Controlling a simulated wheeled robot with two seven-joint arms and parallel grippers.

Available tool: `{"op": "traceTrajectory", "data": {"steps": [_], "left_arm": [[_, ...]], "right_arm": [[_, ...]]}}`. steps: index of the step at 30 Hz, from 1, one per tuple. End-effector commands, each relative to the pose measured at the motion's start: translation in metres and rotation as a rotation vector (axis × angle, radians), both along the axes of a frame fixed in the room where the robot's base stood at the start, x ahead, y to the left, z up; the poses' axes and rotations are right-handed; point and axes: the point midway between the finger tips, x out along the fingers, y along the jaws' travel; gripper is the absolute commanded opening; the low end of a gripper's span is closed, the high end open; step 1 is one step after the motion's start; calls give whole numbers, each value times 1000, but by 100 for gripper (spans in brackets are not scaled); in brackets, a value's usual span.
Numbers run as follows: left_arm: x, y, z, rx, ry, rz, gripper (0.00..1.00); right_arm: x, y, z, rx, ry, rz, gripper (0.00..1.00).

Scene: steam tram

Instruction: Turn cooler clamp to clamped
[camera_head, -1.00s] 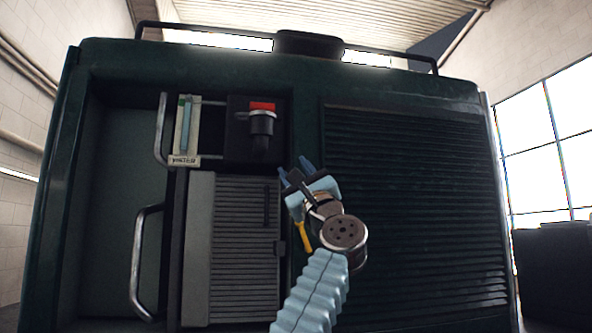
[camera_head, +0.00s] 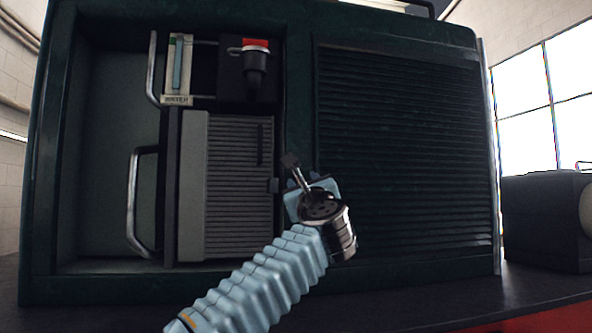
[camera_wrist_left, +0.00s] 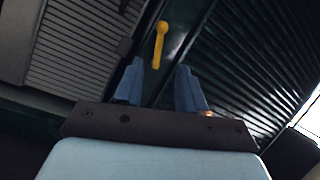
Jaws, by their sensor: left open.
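A yellow handle (camera_wrist_left: 160,45), which looks like the cooler clamp, shows in the left wrist view on the dark upright strip between the grey ribbed panel and the dark louvres. It lies just beyond and between my left fingertips, apart from them. In the head view it is hidden behind my left gripper (camera_head: 306,181) and wrist. My left gripper is open and empty; its two blue fingers (camera_wrist_left: 160,82) point up toward the handle in the wrist view. My right gripper is in neither view.
The grey ribbed cooler panel (camera_head: 238,190) is left of my gripper and the louvred panel (camera_head: 405,150) is right. Above left are a water gauge (camera_head: 177,70) and a red-topped black fitting (camera_head: 255,70). A curved metal handrail (camera_head: 138,205) stands at the left.

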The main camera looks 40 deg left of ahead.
Motion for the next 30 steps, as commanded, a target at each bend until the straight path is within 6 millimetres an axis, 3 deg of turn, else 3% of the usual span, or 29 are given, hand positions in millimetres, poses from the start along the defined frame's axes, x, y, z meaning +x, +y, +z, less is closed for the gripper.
{"op": "traceTrajectory", "data": {"steps": [6, 13, 27, 30], "left_arm": [[34, 35, 26, -1, 1, 3, 40], [62, 65, 41, 0, 0, 2, 40], [74, 77, 42, 1, -1, 1, 40], [74, 77, 42, 1, -1, 1, 28]], "right_arm": [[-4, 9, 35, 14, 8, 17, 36], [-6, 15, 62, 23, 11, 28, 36], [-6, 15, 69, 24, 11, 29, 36], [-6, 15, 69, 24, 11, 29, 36]]}}
